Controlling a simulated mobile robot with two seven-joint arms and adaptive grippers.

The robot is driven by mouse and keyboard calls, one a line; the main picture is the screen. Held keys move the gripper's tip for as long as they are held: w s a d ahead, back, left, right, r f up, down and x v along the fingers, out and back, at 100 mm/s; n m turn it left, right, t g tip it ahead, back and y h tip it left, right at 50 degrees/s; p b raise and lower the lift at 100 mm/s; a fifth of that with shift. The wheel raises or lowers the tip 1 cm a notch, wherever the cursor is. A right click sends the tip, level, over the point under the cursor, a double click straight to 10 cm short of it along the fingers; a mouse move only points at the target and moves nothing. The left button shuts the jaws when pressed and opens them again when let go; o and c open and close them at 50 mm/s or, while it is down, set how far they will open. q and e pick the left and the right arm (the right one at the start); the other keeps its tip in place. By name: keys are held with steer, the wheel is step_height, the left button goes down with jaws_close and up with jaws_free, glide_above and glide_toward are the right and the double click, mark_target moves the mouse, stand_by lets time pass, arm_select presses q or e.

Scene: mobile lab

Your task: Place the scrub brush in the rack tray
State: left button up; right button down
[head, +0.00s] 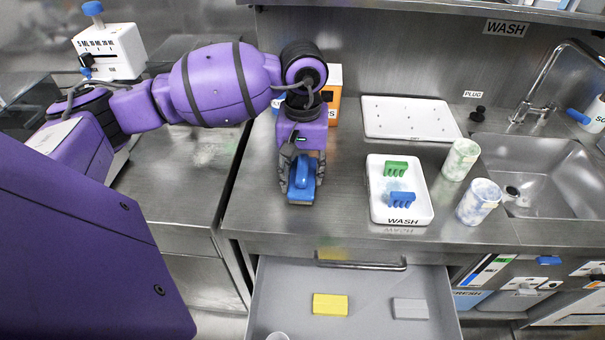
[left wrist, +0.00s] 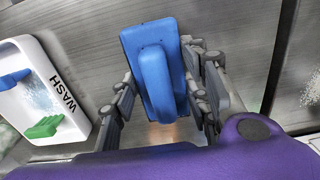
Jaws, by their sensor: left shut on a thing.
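The blue scrub brush (head: 302,180) is held by my left gripper (head: 300,172) above the counter, left of the WASH tray. In the left wrist view the brush (left wrist: 155,80) sits between the fingers, which are shut on it from both sides. The white tray marked WASH (head: 402,215) holds a green piece (head: 395,168) and a blue piece (head: 401,198). It also shows in the left wrist view (left wrist: 75,128). A white tray with small holes (head: 410,120) lies empty behind it. I cannot tell which is the rack tray. My right gripper is not in view.
Two mottled cups (head: 461,160) (head: 479,202) stand between the WASH tray and the sink (head: 545,165). An open drawer (head: 375,285) below holds a yellow block (head: 330,304) and a grey block (head: 410,309). An orange-and-white box (head: 334,95) stands behind my left gripper.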

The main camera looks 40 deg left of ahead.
arm_select(q)
steer(key=shift+f, duration=0.45)
steer(key=shift+f, duration=0.2)
steer(key=o, duration=1.3)
